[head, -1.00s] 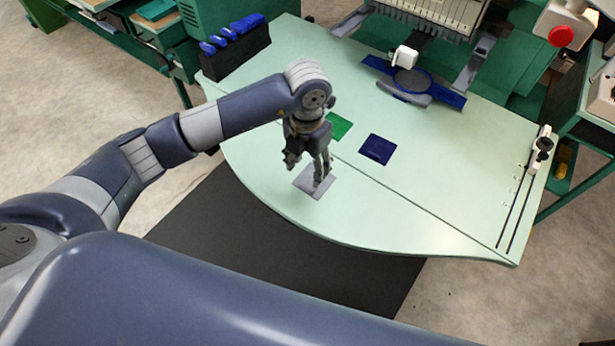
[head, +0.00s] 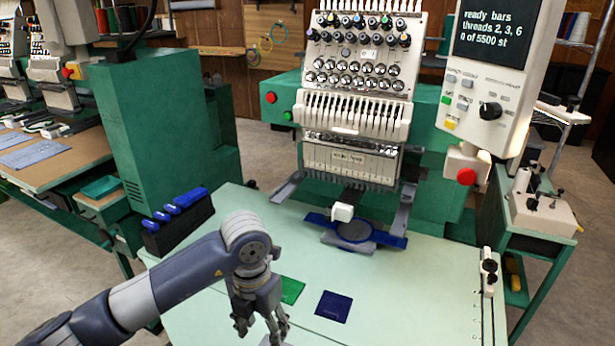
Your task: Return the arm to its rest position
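My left arm comes in from the lower left, bent at a grey-banded joint. Its gripper (head: 259,328) points down over the front of the pale green table (head: 410,300). The fingers are apart with a gap between them, and I see nothing held. The fingertips are close to the bottom edge of the picture. A green square (head: 291,290) lies just right of the gripper, partly behind it. A dark blue square (head: 333,306) lies farther right, apart from it. My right gripper is not in view.
An embroidery machine (head: 357,100) stands at the back, with a blue hoop piece (head: 391,240) below its needles. Its screen (head: 500,35) reads "ready bars". A black rack (head: 180,224) with blue-handled tools stands at the table's left edge. The right table area is mostly clear.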

